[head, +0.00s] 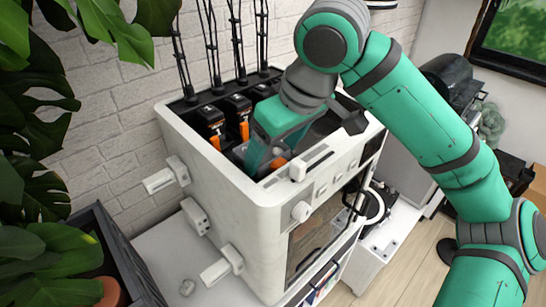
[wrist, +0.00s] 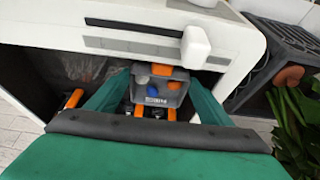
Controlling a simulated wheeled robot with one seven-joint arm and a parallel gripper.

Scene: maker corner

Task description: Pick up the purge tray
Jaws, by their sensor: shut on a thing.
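The purge tray (wrist: 173,98) is a small grey bin with orange and blue bits inside. In the wrist view it sits between the two green fingers of my gripper (wrist: 158,84), which is shut on it. In the head view my gripper (head: 262,155) reaches down into the open top of the white machine (head: 240,205). There the tray is mostly hidden behind the gripper and the machine's rim.
Black modules with orange levers (head: 209,116) stand in the machine's top beside my gripper, with thin black rods rising behind them. A white rim and a knob (wrist: 196,45) border the opening closely. A large leafy plant (head: 40,200) fills the left side.

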